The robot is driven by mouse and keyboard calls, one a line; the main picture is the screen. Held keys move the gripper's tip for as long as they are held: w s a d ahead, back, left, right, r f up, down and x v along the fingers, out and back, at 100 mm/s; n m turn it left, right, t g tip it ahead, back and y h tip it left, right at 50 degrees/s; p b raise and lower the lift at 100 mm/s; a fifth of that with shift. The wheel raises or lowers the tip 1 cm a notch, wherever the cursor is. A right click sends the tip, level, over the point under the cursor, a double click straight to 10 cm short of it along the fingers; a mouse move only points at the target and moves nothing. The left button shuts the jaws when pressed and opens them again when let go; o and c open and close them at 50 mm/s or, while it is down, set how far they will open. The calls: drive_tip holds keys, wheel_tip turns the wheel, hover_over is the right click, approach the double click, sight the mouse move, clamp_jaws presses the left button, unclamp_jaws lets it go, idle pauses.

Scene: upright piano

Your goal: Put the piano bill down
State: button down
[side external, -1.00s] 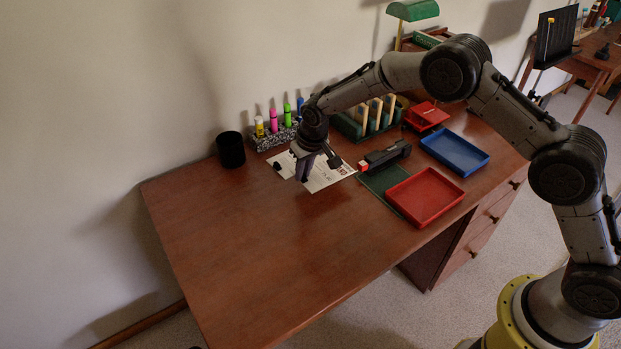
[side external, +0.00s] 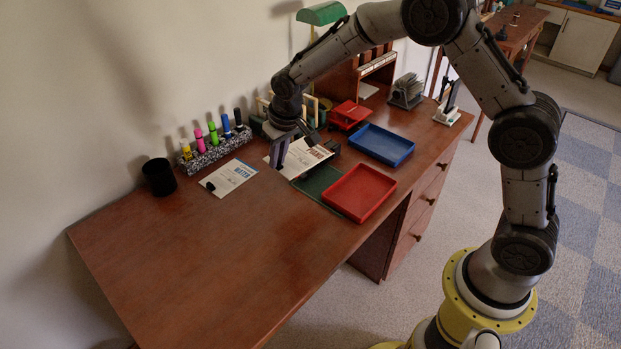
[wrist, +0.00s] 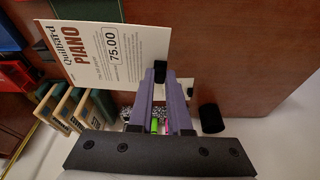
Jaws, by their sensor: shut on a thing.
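The piano bill (side external: 303,158) is a white sheet with dark red "PIANO" print and a small black grip at its edge. My gripper (side external: 277,163) is shut on that black grip. The bill also fills the upper left of the wrist view (wrist: 105,50), with the gripper tips (wrist: 163,75) at its right edge. In the side view it overlaps the back of a green mat (side external: 318,183); whether it touches the surface, I cannot tell.
A water bill (side external: 230,178) lies left of my gripper. A marker holder (side external: 215,150) and black cup (side external: 159,177) stand behind it. A red tray (side external: 360,191) and blue tray (side external: 381,145) are to the right. The desk's front left is clear.

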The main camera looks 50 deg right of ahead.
drive_tip(key=s+d+f, duration=0.2)
drive_tip(key=s+f, duration=0.1)
drive_tip(key=s, duration=0.4)
drive_tip(key=s+d+f, duration=0.2)
drive_tip(key=s+f, duration=0.1)
drive_tip(key=s, duration=0.3)
drive_tip(key=s+d+r+n, duration=0.1)
drive_tip(key=s+d+r, duration=0.15)
drive_tip(key=s, duration=0.45)
drive_tip(key=s+d+r, duration=0.2)
drive_tip(key=s+r, duration=0.1)
drive_tip(key=s, duration=0.4)
approach(343, 205)
drive_tip(key=shift+w+f, duration=0.2)
drive_tip(key=shift+f, duration=0.5)
drive_tip(key=shift+w+f, duration=0.4)
drive_tip(key=shift+f, duration=0.05)
drive_tip(key=shift+s+x, duration=0.15)
drive_tip(key=shift+x, duration=0.65)
drive_tip(key=shift+s+x, duration=0.15)
drive_tip(key=shift+x, duration=0.6)
